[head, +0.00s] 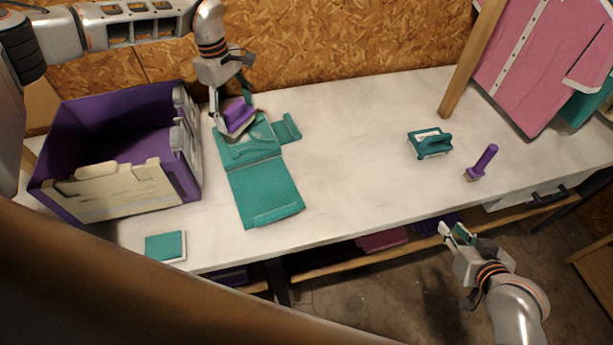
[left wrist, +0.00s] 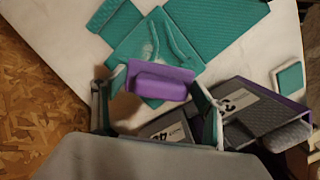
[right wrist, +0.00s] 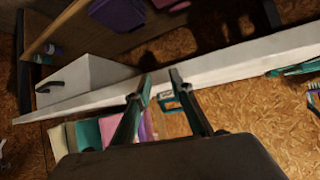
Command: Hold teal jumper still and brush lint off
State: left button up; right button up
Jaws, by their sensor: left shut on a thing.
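The teal jumper (head: 262,185) lies folded flat on the white table, with one small sleeve piece (head: 286,129) sticking out at its right. It also shows in the left wrist view (left wrist: 215,35). My left gripper (head: 232,122) is over the jumper's far end, shut on a purple block (head: 239,115). The block (left wrist: 155,80) is between both fingers, at or just above the cloth; contact is unclear. My right gripper (head: 454,233) is open and empty, beyond the table's front edge.
A teal-handled tool (head: 430,143) lies left of the brush. A pink garment (head: 545,60) hangs at the right behind a wooden post (head: 470,60). The table middle is clear.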

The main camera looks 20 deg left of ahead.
jog(key=w+a+r+n+y, duration=0.1)
jog(key=a+r, duration=0.1)
jog(key=a, duration=0.1)
jog(key=w+a+r+n+y, duration=0.1)
jog(key=w+a+r, duration=0.1)
jog(key=a+r, duration=0.1)
jog(key=w+a+r+g+y, duration=0.1)
jog(key=w+a+r, duration=0.1)
jog(key=a, duration=0.1)
jog(key=shift+w+a+r+n, duration=0.15)
jog(key=shift+a+r+n, duration=0.15)
jog(key=shift+r+n, duration=0.1)
jog(key=a+r+n+g+y, duration=0.3)
jog(key=a+r+n, duration=0.15)
jog(key=a, duration=0.85)
notch_tip(320, 180, up, 2)
jog(key=n+g+h, duration=0.2)
jog(key=n+g, duration=0.5)
jog(key=n, duration=0.7)
send_over(288, 209)
jog(key=w+d, duration=0.2)
jog(key=d, duration=0.1)
jog(key=a+f+n, duration=0.1)
jog(key=f, duration=0.3)
jog(key=s+a+f+h, duration=0.1)
jog(key=f, duration=0.2)
jog(key=s+a+f+n+h, duration=0.1)
jog(key=f, duration=0.3)
jog(key=shift+f+n+g, duration=0.35)
jog(key=shift+g, duration=0.05)
